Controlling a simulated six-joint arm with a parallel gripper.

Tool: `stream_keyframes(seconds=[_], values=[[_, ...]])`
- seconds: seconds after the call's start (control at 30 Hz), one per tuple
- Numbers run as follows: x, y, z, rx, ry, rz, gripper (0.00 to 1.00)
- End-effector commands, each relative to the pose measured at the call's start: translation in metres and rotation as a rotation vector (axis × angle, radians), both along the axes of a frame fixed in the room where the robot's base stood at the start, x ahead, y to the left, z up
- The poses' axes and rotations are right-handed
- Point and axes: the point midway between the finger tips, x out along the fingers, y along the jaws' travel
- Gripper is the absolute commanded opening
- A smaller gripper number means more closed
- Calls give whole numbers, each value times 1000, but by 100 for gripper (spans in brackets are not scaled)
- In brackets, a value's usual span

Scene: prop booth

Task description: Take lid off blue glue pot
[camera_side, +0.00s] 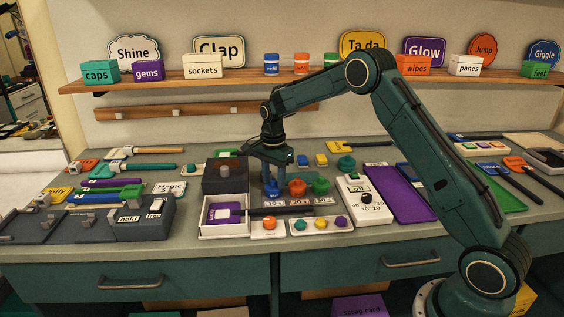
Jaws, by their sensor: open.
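The blue glue pot (272,189) stands upright at the left end of a short row on the bench. An orange pot (297,188) and a green pot (320,186) stand to its right. My gripper (273,177) points down over the blue pot, with its open fingers at the pot's upper part. The fingers cover much of the pot's top, so I cannot tell its lid from its body, or whether the fingers touch it.
A dark brown box (224,176) stands close on the left. In front are a white tray (210,231) with a purple item and a dark-handled tool. A dial box (366,198) and a purple tray (402,192) lie to the right. A shelf (170,82) runs behind.

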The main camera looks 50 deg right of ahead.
Motion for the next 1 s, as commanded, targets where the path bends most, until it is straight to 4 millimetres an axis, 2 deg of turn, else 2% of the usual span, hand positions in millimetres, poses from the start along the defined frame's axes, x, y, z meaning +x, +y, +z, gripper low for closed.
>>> stream_keyframes(seconds=[0.1,0.13,0.3,0.33,0.77,1.0], values=[[0,0,0,0,0,0,41],[0,0,0,0,0,0,37],[0,0,0,0,0,0,4],[0,0,0,0,0,0,0],[0,0,1,0,0,0,0],[0,0,14,0,-2,0,0]])
